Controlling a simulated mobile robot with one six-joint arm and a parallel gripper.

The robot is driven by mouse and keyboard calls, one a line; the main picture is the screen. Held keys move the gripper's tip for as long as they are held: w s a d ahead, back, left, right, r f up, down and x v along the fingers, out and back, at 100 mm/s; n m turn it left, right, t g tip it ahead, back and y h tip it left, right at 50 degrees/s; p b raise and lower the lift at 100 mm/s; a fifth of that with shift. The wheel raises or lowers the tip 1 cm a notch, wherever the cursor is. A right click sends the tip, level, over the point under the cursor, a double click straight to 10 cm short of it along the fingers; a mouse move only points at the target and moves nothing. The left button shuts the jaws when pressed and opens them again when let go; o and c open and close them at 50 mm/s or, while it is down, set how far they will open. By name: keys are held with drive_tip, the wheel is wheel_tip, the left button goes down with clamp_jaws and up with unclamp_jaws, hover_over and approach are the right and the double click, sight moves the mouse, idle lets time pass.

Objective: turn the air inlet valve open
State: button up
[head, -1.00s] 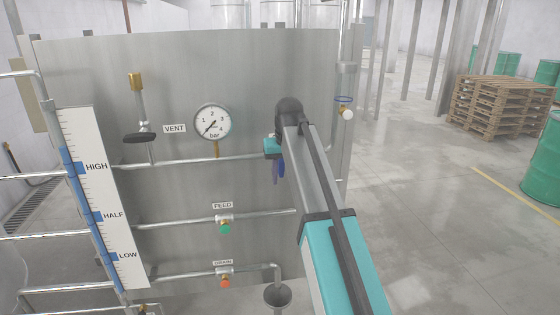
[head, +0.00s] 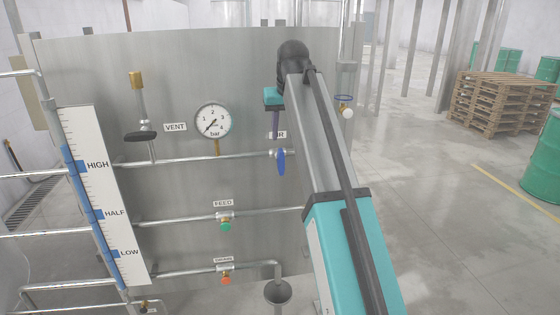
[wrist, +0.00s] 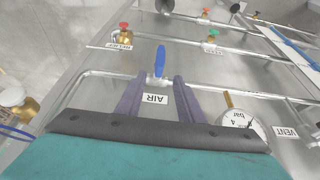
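The air inlet valve has a blue lever handle (head: 281,162) on the upper horizontal pipe, at the right of the tank front. The handle hangs down, crosswise to the pipe. In the wrist view, which is upside down, the blue handle (wrist: 161,61) stands beyond the fingertips. The AIR label (wrist: 155,99) shows between the fingers there; my arm partly covers it in the head view. My gripper (wrist: 157,80) is open and empty, its purple fingers spread on either side of the label. In the head view my gripper (head: 275,128) is above the valve, apart from the handle.
The pressure gauge (head: 213,121) and black VENT handle (head: 140,136) are left of the valve. The FEED valve (head: 225,222) and DRAIN valve (head: 226,279) are below. A white-knobbed fitting (head: 347,112) is at the right. The floor to the right is open before the pallets (head: 505,105).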

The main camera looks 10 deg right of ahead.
sight(281, 160)
drive_tip(key=shift+f, duration=0.15)
drive_tip(key=shift+p+x, duration=2.15)
drive_tip(key=shift+x, duration=4.6)
drive_tip(key=shift+w, duration=0.1)
clamp_jaws()
